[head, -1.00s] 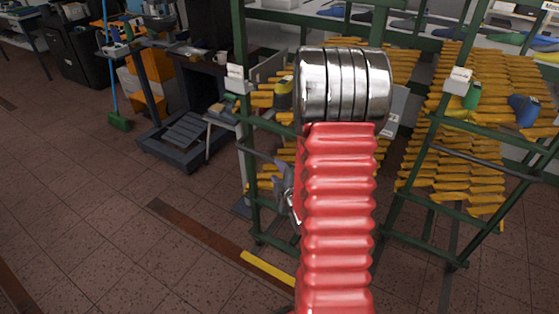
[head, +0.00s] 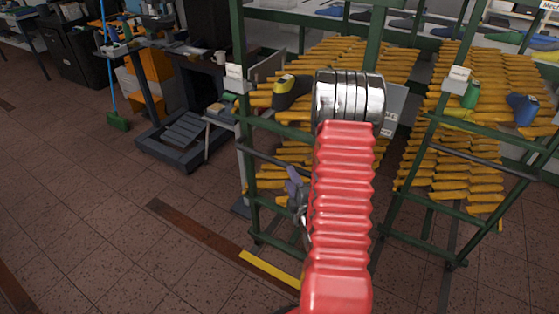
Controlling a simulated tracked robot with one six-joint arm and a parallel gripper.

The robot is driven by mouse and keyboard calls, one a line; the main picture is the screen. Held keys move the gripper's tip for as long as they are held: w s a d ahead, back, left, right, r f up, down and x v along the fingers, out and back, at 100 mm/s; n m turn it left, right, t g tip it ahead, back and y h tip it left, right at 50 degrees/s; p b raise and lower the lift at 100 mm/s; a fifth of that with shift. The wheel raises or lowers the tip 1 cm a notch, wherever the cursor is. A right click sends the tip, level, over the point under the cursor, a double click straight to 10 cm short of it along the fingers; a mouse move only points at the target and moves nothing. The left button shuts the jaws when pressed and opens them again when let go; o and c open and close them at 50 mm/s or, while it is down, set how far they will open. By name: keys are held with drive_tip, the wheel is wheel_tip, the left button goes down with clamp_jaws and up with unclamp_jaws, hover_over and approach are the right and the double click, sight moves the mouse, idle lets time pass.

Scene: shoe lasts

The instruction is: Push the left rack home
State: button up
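The left rack (head: 240,125) is a green metal frame on the floor, with rows of yellow-orange shoe lasts on its shelves. A dark push bar (head: 273,157) crosses its front at mid height. My red arm with its chrome joint covers the rack's right part. My gripper (head: 295,186) shows only partly, as grey-purple pieces at the left edge of my arm, in front of the rack and near the bar. I cannot tell if it touches the bar, or whether it is open or shut.
A second green rack (head: 425,145) of yellow lasts stands to the right. A yellow floor strip (head: 269,269) and a dark brown strip (head: 195,233) lie in front. A grey low platform (head: 185,140) and a green broom (head: 118,122) stand at left. The left floor is clear.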

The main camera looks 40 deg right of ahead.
drive_tip(key=x, duration=1.3)
drive_tip(key=shift+c, duration=0.3)
drive_tip(key=shift+a+f, duration=0.1)
clamp_jaws()
